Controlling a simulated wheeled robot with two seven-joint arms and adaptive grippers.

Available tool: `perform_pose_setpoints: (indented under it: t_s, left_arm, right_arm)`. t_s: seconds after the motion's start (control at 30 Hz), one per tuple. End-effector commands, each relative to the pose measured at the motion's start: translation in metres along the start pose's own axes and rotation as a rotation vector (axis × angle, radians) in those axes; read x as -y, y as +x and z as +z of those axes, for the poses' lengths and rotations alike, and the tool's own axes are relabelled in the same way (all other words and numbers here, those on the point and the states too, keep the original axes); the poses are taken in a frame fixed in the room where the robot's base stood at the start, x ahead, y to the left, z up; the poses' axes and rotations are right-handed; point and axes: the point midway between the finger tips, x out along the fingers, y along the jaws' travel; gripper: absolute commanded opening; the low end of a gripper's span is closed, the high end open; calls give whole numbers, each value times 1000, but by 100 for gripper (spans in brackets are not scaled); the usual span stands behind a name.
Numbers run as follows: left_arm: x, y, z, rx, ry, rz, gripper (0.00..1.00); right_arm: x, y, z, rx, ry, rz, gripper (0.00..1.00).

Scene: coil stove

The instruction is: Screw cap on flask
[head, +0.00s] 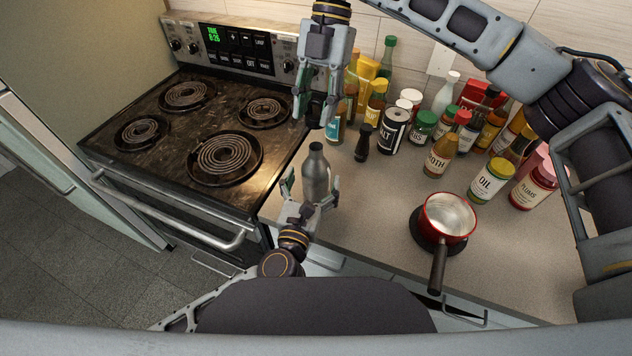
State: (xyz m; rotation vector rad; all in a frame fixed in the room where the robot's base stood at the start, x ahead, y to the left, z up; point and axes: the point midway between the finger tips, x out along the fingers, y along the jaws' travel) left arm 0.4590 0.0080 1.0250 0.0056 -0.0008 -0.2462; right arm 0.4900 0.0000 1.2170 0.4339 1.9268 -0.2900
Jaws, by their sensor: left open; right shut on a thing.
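The grey metal flask (316,168) stands upright on the counter near its front left part, beside the stove. Its dark neck opening faces up and bears no cap. My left gripper (311,184) is open, with one finger on each side of the flask's lower body; I cannot tell whether they touch it. My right gripper (315,108) points down and is shut on a small dark cap (315,112). The cap is mostly hidden between the fingers and appears above and behind the flask's mouth in the picture.
The coil stove (226,158) lies left of the flask. Several bottles and jars, including a dark can (394,131), crowd the back of the counter (372,205). A small dark bottle (362,143) stands near my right gripper. A red saucepan (447,218) sits at right. Counter between flask and saucepan is clear.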

Motion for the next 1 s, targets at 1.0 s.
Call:
perform_pose_setpoints:
  t_s: [1.0]
  left_arm:
    - [0,27,0,0,-1,0,62]
  right_arm:
    - [0,0,0,0,0,0,25]
